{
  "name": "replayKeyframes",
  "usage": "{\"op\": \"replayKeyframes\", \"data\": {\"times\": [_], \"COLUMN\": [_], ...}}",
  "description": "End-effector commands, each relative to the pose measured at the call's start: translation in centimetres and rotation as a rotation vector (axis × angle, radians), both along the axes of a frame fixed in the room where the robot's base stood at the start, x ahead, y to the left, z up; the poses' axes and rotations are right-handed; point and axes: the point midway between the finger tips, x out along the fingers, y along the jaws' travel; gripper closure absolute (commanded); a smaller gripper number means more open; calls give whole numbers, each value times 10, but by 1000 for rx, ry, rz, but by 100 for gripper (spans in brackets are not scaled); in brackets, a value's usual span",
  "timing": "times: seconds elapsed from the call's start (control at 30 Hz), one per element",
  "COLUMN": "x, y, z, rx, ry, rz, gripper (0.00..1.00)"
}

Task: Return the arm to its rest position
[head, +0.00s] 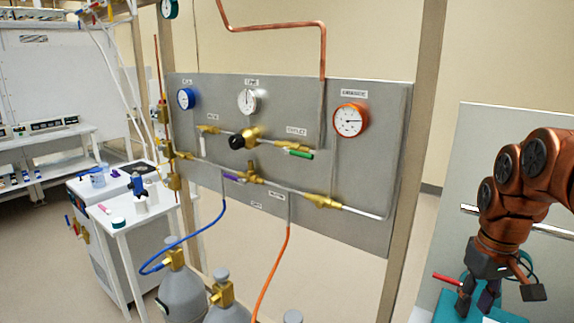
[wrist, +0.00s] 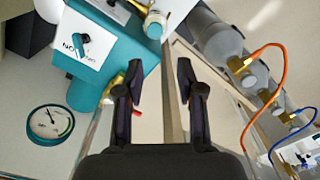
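My arm is copper-coloured and bent downward at the right edge of the head view. My gripper (head: 478,296) hangs at its lower end, over a teal unit (head: 443,306). In the wrist view my gripper (wrist: 160,75) has its two dark fingers well apart with nothing between them. It is open and empty. A red handle (head: 447,279) shows just left of the fingers in the head view; whether they touch it I cannot tell.
A grey gauge panel (head: 285,190) with valves and pipes stands left of my arm, beside a wooden post (head: 415,160). Gas cylinders (head: 182,292) with blue and orange hoses stand below it. The wrist view shows a teal-rimmed gauge (wrist: 50,124) and a switch plate (wrist: 80,47).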

Motion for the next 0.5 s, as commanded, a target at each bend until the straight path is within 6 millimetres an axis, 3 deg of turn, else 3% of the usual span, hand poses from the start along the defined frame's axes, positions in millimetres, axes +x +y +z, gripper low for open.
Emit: {"op": "replayKeyframes", "data": {"times": [0.03, 0.2, 0.5], "x": [-10, -47, -136], "y": [21, 81, 149], "z": [-1, -13, -49], "rx": [-2, -2, -13], "ry": [8, 34, 97], "rz": [23, 57, 37], "gripper": [62, 62, 62]}}
